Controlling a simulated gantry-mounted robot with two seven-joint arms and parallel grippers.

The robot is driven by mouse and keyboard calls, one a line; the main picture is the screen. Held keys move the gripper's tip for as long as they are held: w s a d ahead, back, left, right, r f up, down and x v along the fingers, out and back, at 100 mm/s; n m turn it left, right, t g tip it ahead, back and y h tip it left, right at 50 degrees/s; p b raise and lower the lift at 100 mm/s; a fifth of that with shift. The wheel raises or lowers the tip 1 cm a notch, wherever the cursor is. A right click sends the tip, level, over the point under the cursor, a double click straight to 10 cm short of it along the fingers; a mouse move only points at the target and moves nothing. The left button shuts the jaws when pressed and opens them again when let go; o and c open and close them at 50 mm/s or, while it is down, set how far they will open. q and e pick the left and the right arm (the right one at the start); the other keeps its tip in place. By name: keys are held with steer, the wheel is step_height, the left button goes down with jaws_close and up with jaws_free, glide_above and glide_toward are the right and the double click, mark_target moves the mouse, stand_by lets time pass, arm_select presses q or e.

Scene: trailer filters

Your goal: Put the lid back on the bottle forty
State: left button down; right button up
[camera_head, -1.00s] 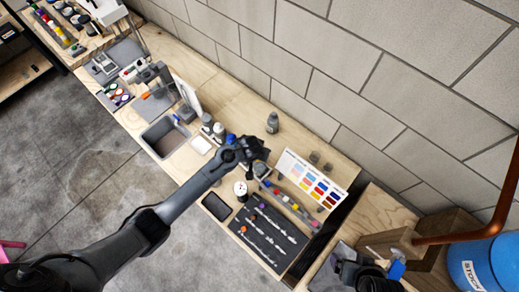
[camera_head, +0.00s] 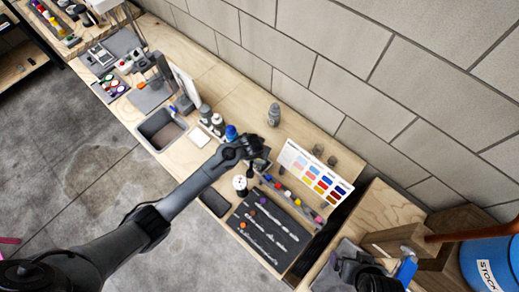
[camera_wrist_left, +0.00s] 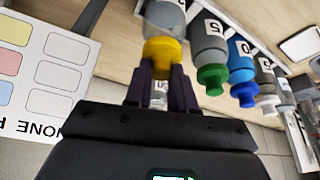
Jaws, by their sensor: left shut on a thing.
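My left gripper (camera_wrist_left: 162,85) is shut on a yellow lid (camera_wrist_left: 164,50). The lid sits at the mouth of a grey numbered bottle (camera_wrist_left: 168,17), whose label shows only partly. I cannot tell whether the lid is seated on it or only touching. In the head view my left gripper (camera_head: 258,163) is among the bottles right of the blue-lidded bottle (camera_head: 231,133); the arm hides most of the held lid and its bottle. My right gripper (camera_head: 362,277) is at the bottom right, dark and partly cut off, its fingers unclear.
In the left wrist view, bottles with a green lid (camera_wrist_left: 212,77) and a blue lid (camera_wrist_left: 244,92) stand close beside it. A colour chart (camera_head: 315,172) stands to the right. A lone grey bottle (camera_head: 273,115) stands behind. A dark tray (camera_head: 262,228) lies in front.

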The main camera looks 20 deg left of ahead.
stand_by(0.8)
arm_select(q)
steer(key=shift+p, duration=0.6)
stand_by(0.5)
stand_by(0.5)
steer(key=shift+f, duration=0.2)
stand_by(0.6)
steer(key=shift+p, duration=0.4)
stand_by(0.5)
steer(key=shift+c, duration=2)
jaws_free()
steer(key=shift+r, duration=0.1)
